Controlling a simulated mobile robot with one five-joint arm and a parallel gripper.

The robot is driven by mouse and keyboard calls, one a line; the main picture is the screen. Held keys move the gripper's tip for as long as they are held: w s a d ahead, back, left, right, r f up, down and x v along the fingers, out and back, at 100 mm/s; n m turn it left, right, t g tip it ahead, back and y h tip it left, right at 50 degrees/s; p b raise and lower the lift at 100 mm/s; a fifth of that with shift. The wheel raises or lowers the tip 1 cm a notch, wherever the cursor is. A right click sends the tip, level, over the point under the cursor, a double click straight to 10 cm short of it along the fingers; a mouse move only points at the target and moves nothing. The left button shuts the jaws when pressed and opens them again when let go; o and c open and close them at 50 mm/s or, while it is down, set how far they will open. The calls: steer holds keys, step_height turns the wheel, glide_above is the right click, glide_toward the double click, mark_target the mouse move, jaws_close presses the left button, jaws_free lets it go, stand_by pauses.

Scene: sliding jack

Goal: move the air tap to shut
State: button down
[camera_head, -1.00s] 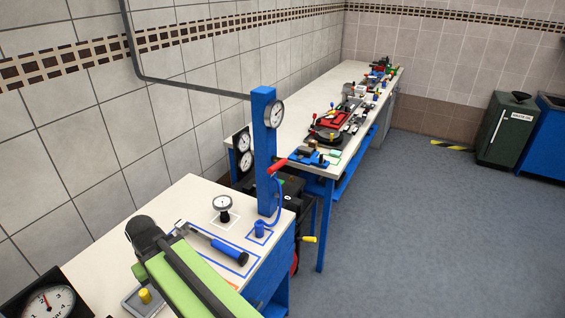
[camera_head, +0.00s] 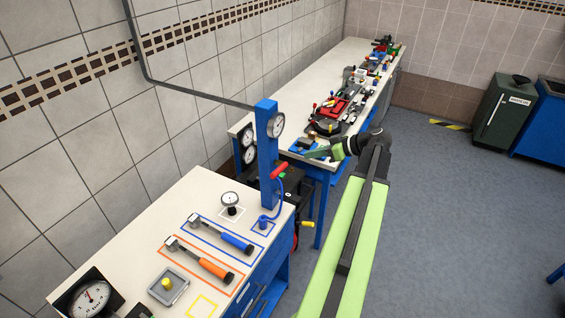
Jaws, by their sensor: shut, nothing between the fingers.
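The air tap seems to be the red lever (camera_head: 279,170) on the right side of the blue post (camera_head: 267,150), above a blue hose. The lever slants up to the right; I cannot tell from this which setting it is at. My gripper (camera_head: 312,154) is at the end of my green arm, to the right of the post and apart from the lever. It points left and is shut with nothing in it. It overlaps the front end of the far bench in the picture.
A round gauge (camera_head: 276,125) sits high on the post. A yellow handle (camera_head: 307,224) sticks out below.

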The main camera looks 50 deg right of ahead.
mark_target(279, 173)
steer(key=s+f+b+x, duration=0.1)
steer(key=f+b+x, duration=0.1)
steer(key=b+x, duration=0.7)
steer(key=shift+w+a+f, duration=0.7)
steer(key=shift+w+f, duration=0.6)
steer(key=shift+a+f+n+h+b, duration=0.15)
steer(key=shift+a+f+b, duration=0.05)
steer(key=shift+f+b, duration=0.3)
steer(key=shift+a+f+n+h+b, duration=0.15)
steer(key=shift+a+f+b, duration=0.05)
steer(key=shift+f+b, duration=0.25)
steer(key=shift+s, duration=0.15)
steer(key=w+r+p+v, duration=0.1)
steer(key=r+p+v, duration=0.1)
steer(key=p+v, duration=0.7)
step_height(279, 173, up, 2)
steer(key=s, duration=0.3)
steer(key=shift+r, duration=0.25)
